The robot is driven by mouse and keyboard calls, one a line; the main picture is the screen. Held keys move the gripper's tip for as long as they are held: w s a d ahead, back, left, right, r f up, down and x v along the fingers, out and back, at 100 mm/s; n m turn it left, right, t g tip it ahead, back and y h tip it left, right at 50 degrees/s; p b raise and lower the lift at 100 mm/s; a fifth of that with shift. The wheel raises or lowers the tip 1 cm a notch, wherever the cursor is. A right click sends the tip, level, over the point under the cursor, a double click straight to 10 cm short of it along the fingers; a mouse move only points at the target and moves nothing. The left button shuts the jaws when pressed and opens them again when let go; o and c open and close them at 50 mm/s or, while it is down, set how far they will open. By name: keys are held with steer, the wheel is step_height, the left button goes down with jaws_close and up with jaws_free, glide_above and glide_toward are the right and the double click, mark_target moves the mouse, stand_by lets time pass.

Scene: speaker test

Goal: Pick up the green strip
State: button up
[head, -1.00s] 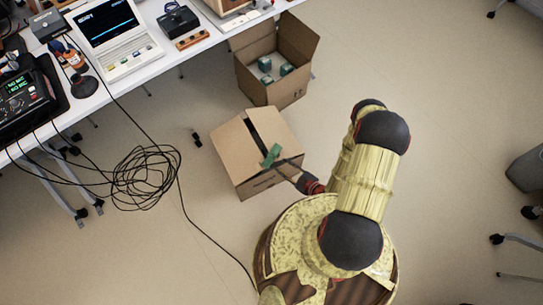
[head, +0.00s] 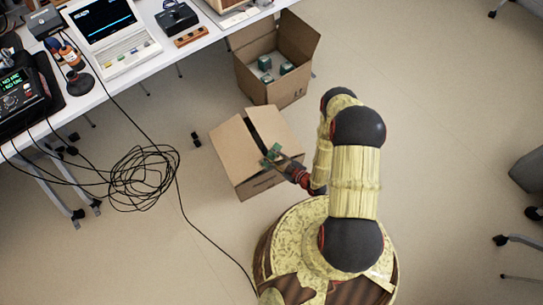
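The green strip (head: 271,153) is a small piece on top of a closed cardboard box (head: 231,146), by the dark slot between its top flaps. My gripper (head: 277,159) reaches in from the lower right, at the strip, and its dark fingers overlap part of it. The fingers are too small here to tell whether they are open or shut, or whether they touch the strip.
An open cardboard box (head: 243,68) with several small green items stands behind. A tangle of black cable (head: 143,172) lies on the floor at left. A white table (head: 130,83) with electronics is at upper left. The floor at right is mostly clear.

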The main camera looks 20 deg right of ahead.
mark_target(274, 160)
steer(key=c, duration=0.4)
steer(key=c, duration=0.3)
jaws_close()
step_height(274, 160, up, 10)
steer(key=p, duration=0.4)
steer(key=shift+o, duration=0.3)
jaws_free()
jaws_close()
